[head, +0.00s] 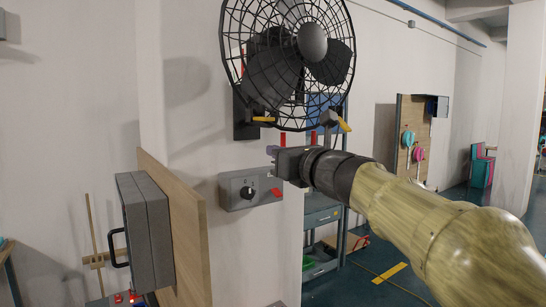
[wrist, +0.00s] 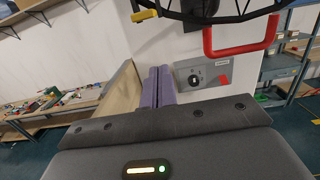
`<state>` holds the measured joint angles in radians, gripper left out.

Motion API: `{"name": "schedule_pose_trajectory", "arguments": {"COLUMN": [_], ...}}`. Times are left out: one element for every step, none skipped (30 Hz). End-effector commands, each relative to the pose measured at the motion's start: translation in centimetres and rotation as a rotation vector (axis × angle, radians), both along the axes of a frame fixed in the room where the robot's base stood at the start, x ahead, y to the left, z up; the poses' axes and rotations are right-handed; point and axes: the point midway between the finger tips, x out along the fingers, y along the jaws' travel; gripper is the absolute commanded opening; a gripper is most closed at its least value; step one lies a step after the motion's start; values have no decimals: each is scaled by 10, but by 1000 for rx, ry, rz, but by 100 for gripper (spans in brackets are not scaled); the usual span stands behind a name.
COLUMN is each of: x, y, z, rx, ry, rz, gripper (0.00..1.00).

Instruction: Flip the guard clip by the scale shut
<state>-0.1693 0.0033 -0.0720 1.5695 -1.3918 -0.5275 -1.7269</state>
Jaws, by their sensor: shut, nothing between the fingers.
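A black caged fan (head: 312,40) is mounted on the wall. One yellow-tipped clip (head: 263,119) lies roughly level at the lower left of its guard; a yellow clip also shows in the wrist view (wrist: 145,15). A second yellow-tipped clip (head: 344,126) sticks out at a slant at the lower right. A grey control box (head: 250,188) with a dial and scale sits below the fan. I cannot tell which clip counts as by the scale. My gripper (head: 273,151), with purple fingers (wrist: 160,72), is shut and empty, below the guard, apart from both clips.
A red U-shaped handle (wrist: 243,50) hangs under the guard, close to my gripper. A wooden panel (head: 180,220) with a grey case (head: 145,232) stands at the left. Shelving (head: 322,225) stands behind my arm. Open floor lies to the right.

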Motion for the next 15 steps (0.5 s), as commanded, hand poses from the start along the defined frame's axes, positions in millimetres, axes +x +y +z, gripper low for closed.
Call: {"name": "schedule_pose_trajectory", "arguments": {"x": [-10,-14,-20,-25,-30,-36,-40,-44,-49,-52,-55,-59,-61,-62,-64], "y": [-7,-10,-15,-18,-21,-26,-30,-33,-37,-39,-41,-44,-45,-46,-46], "z": [5,8,10,12,14,17,19,20,22,24,25,27,28,28,29], "rx": [0,1,1,1,0,0,0,0,0,0,-1,1,1,0,0], "ry": [-6,-6,-6,-6,-4,-5,-5,-3,-4,-3,-3,-3,-2,-3,-1], "rz": [-2,-2,-3,-3,-3,-2,-4,-5,-6,-5,-5,-5,-5,-4,-2], "gripper": [0,0,0,0,0,0,0,0,0,0,0,0,0,0,0]}}
